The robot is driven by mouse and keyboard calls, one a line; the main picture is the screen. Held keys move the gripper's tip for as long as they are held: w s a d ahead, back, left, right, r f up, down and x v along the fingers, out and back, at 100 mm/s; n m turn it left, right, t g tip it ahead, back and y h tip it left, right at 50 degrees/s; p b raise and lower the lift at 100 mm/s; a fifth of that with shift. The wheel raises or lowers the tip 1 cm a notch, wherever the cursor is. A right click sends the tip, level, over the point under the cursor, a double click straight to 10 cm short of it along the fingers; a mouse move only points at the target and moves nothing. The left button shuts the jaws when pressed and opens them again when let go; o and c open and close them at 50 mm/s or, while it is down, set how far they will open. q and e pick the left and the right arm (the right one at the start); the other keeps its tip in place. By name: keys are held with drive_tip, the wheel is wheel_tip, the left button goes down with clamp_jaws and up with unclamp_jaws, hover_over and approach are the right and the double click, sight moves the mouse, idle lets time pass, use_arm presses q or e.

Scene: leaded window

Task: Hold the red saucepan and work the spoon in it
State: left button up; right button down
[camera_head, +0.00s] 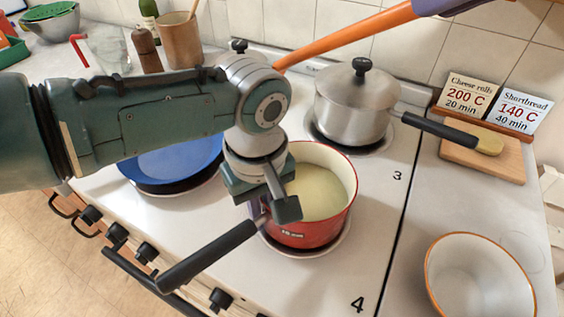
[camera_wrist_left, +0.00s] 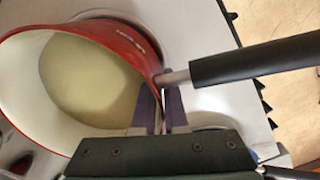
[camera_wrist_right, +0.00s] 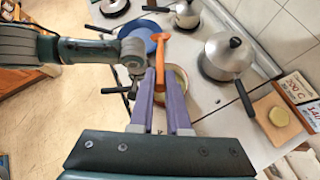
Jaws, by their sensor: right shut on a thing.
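The red saucepan (camera_head: 325,232) stands on the front burner with pale, creamy contents, and its black handle (camera_head: 205,257) points to the lower left. It fills much of the left wrist view (camera_wrist_left: 118,35). My left gripper (camera_head: 265,207) is at the pan's handle side. In the left wrist view its purple fingers (camera_wrist_left: 161,92) reach the pan wall beside the metal handle neck; their grip is unclear. My right gripper (camera_wrist_right: 160,75) is shut on the orange spoon (camera_head: 345,40), held above the stove. In the head view the spoon's far end is hidden behind my left arm.
A lidded steel pot (camera_head: 352,110) stands behind the saucepan, its handle pointing right. A blue pan (camera_head: 180,160) is at left, partly under my left arm. A white bowl (camera_head: 478,280) is front right. A wooden board (camera_head: 485,160) and recipe cards (camera_head: 470,95) are at right.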

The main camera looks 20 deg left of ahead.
idle(3.1)
drive_tip(key=s+d+f, duration=0.2)
drive_tip(key=d+f, duration=0.1)
drive_tip(key=d, duration=0.3)
wheel_tip(320, 180, down, 12)
drive_tip(key=shift+w+a+f+g+h, duration=0.2)
drive_tip(key=shift+f+g+h, duration=0.1)
drive_tip(key=shift+g, duration=0.1)
idle(0.8)
drive_tip(key=shift+w+a+r, duration=0.1)
drive_tip(key=shift+w+a, duration=0.35)
drive_tip(key=shift+a, duration=0.45)
drive_tip(key=shift+w+a, duration=0.4)
drive_tip(key=shift+a, duration=0.45)
idle(0.8)
